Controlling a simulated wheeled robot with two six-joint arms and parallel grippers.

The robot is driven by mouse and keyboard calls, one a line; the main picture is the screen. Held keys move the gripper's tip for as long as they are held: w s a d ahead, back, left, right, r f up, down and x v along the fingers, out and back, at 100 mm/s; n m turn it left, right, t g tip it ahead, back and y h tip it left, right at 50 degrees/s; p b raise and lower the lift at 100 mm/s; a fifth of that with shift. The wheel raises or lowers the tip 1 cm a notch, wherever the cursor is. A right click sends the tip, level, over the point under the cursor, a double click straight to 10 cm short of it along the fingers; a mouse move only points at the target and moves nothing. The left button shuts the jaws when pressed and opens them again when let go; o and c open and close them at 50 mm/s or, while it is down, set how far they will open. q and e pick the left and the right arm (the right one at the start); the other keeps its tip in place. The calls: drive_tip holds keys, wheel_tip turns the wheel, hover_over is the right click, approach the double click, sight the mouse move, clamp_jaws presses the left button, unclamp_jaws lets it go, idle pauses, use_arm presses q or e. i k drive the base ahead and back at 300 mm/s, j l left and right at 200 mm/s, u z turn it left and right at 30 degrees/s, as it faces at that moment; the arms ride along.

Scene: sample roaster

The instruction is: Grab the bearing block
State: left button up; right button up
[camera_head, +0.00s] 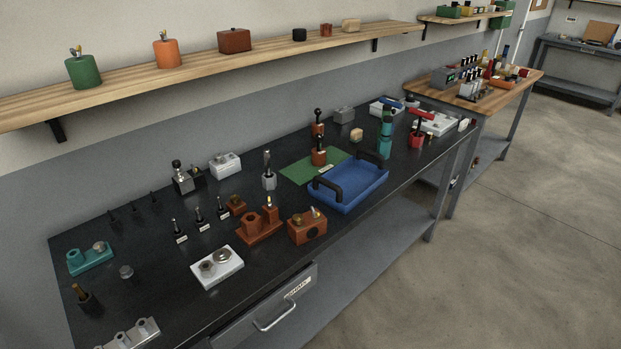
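Neither of my grippers is in view. Several blocks stand on the black bench top, and I cannot tell for certain which is the bearing block. A teal block (90,259) with round parts on top is at the left. A white block (217,267) with two round metal parts lies near the front edge. A brown block (307,228) with a dark round spot on its front face stands right of it. A brown stepped block (260,225) is beside that. A light grey block (225,165) and a plain grey block (344,115) stand further back.
A blue tray (349,186) with black handles sits by a green mat (312,166). Small upright tools (198,219) stand mid-bench. A wooden shelf (215,62) overhangs the back. A drawer (270,312) is under the front edge. The floor (520,240) at right is clear.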

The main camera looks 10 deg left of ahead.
sight(312, 228)
drive_tip(key=i+l+u, duration=0.15)
drive_tip(key=u, duration=0.3)
drive_tip(key=i+l+u, duration=0.1)
drive_tip(key=l+u, duration=0.4)
drive_tip(key=i+l+u, duration=0.1)
drive_tip(key=l+u, duration=0.15)
drive_tip(key=u, duration=0.2)
